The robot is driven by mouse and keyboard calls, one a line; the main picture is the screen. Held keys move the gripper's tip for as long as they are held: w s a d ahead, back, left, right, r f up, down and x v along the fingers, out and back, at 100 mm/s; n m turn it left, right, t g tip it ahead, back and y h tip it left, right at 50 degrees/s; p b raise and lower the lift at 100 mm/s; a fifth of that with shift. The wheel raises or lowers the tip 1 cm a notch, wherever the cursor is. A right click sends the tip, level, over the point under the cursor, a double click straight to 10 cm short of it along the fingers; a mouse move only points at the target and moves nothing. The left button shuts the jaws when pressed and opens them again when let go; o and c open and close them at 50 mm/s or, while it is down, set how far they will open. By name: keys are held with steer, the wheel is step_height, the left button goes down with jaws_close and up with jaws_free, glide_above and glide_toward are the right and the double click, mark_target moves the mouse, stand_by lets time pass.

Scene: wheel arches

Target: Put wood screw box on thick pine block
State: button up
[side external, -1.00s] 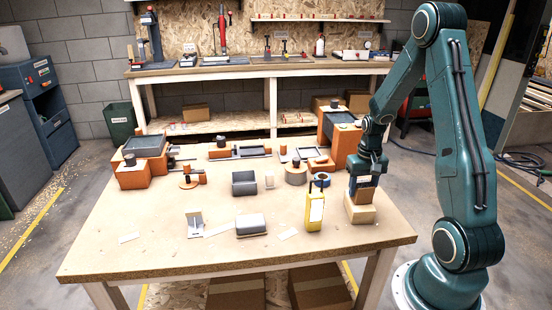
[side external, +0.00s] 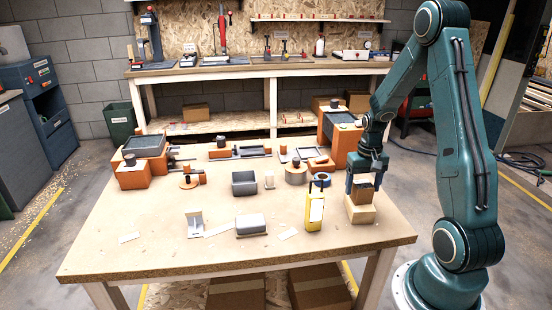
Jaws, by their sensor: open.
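The wood screw box is a small brown box (side external: 363,195) at the right side of the table. It rests on top of the thick pine block (side external: 361,213), a pale wooden block near the table's right edge. My gripper (side external: 364,185) is directly above and around the top of the brown box, pointing down. Its fingers are open, and whether they touch the box is too small to tell.
A yellow tool (side external: 315,212) stands upright just left of the pine block. An orange machine (side external: 338,135) stands behind it. A grey open bin (side external: 244,183) and a grey rounded block (side external: 251,224) sit mid-table. The table's (side external: 180,255) front left is mostly clear.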

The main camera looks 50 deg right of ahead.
mark_target(362, 185)
step_height(362, 185, up, 11)
steer(key=shift+r, duration=0.15)
stand_by(0.4)
stand_by(0.5)
steer(key=a+r+n+t+h, duration=0.1)
steer(key=a+r+n, duration=0.1)
steer(key=a+r, duration=0.45)
steer(key=a+r+n+t, duration=0.2)
steer(key=a+r, duration=0.1)
steer(key=a, duration=0.7)
steer(key=s+a+r+n+t, duration=0.1)
steer(key=s+a+n, duration=0.1)
steer(key=s+a, duration=0.2)
steer(key=s+a+r+n+t+y, duration=0.1)
steer(key=s+a+n, duration=0.2)
steer(key=a, duration=0.4)
steer(key=shift+s+r+t, duration=0.3)
steer(key=shift+s+r, duration=0.05)
steer(key=shift+s, duration=0.35)
